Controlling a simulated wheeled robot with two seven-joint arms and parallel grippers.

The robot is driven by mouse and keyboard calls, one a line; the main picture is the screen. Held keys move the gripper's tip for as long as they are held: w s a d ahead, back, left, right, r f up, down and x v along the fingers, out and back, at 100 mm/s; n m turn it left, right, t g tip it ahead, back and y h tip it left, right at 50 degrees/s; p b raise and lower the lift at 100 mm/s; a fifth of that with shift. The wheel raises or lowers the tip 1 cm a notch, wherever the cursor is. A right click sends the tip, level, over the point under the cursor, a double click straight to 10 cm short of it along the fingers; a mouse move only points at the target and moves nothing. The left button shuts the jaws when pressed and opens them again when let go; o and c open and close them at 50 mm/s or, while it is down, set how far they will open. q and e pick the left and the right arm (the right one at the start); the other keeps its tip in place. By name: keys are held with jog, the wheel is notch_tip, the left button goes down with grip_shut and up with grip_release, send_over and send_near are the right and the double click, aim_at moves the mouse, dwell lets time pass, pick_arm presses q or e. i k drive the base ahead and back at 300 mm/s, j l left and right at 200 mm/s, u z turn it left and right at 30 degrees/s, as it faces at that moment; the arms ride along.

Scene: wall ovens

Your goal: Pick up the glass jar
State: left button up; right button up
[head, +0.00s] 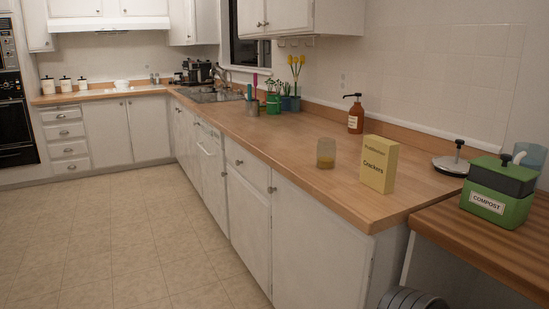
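The glass jar (326,153) stands upright on the wooden countertop, near its front edge. It is a small see-through cylinder with something yellowish at the bottom. A pale yellow crackers box (378,164) stands just to the right of the jar, with a small gap between them. Neither of my grippers shows in the head view, so I cannot see whether they are open or shut.
A brown pump bottle (355,114) stands behind the jar by the wall. A green compost bin (498,190) and a round metal lid (453,163) are at right. Potted plants (273,103) stand near the sink. The counter left of the jar and the tiled floor (120,230) are clear.

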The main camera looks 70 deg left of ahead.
aim_at(326, 146)
jog(key=u, duration=1.9)
